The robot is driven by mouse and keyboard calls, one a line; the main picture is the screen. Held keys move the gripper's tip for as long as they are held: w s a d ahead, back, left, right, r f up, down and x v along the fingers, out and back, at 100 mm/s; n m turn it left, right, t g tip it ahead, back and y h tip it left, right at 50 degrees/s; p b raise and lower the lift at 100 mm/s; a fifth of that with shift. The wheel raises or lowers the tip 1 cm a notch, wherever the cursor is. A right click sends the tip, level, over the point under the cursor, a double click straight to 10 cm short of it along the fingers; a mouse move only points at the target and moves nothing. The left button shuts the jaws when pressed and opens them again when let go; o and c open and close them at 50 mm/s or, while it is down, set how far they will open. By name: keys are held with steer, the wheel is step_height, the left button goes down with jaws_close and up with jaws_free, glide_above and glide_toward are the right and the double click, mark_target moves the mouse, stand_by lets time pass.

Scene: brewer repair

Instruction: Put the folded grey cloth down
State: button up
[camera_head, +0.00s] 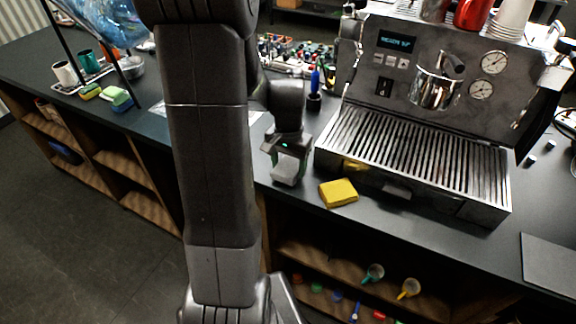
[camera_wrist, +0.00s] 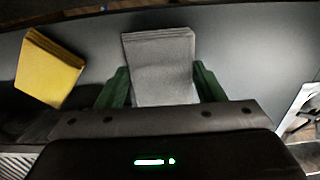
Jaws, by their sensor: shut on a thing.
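The folded grey cloth (camera_wrist: 162,66) is between the green fingers of my gripper (camera_wrist: 160,86) in the wrist view, and the fingers are shut on its two sides. In the head view the grey cloth (camera_head: 287,171) hangs below my gripper (camera_head: 288,160), over the dark counter near its front edge. I cannot tell whether the cloth touches the counter. My arm hides part of the counter to the left.
A folded yellow cloth (camera_head: 338,193) lies on the counter just right of my gripper; it also shows in the wrist view (camera_wrist: 48,70). The espresso machine (camera_head: 400,150) stands to the right. Open shelves (camera_head: 340,270) lie below the counter's edge.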

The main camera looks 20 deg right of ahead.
mark_target(288, 167)
steer(key=shift+f, duration=0.5)
steer(key=shift+f, duration=0.1)
steer(key=shift+f, duration=0.15)
steer(key=o, duration=0.9)
steer(key=shift+o, duration=0.2)
steer(key=shift+r, duration=0.2)
step_height(288, 167, up, 12)
